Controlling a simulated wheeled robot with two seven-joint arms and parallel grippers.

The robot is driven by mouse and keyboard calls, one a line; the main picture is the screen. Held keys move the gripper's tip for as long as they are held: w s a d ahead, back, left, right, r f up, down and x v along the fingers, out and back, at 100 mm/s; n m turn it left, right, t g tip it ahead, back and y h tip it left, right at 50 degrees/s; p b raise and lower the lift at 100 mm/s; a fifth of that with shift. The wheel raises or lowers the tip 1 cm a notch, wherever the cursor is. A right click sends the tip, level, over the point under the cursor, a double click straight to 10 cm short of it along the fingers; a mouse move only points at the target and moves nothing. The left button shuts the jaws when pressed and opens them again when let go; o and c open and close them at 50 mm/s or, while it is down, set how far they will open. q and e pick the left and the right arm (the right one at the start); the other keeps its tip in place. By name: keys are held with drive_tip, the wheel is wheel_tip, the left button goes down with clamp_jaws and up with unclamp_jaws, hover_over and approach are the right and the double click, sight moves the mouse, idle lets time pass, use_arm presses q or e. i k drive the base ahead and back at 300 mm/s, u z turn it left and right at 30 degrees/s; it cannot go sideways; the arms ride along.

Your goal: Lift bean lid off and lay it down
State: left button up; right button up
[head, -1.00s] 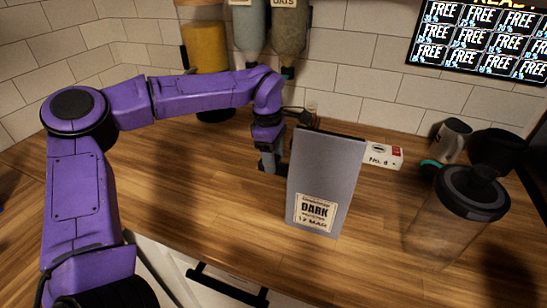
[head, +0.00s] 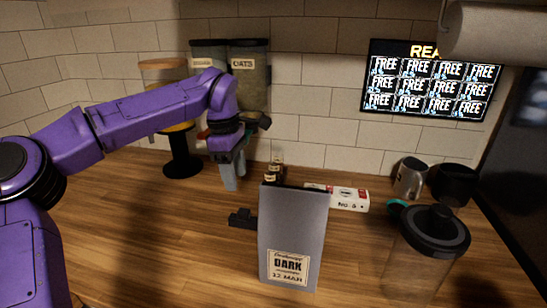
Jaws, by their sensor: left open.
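A clear canister (head: 405,272) stands at the right of the counter. A round black lid (head: 434,229) with a raised middle sits on its top. My left gripper (head: 233,178) hangs with its grey fingers pointing down, behind and left of a grey bag (head: 291,225) marked DARK. The gripper is open, with nothing seen between its fingers, and well left of the canister and its lid. My right gripper is not in view.
A dark object (head: 242,218) shows at the bag's left edge. Small bottles (head: 272,172) and a white box (head: 348,199) stand behind the bag. A metal cup (head: 410,178) and a black container (head: 454,185) stand behind the canister. The left counter is clear.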

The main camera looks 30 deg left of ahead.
sight(451, 241)
drive_tip(key=k, duration=1.5)
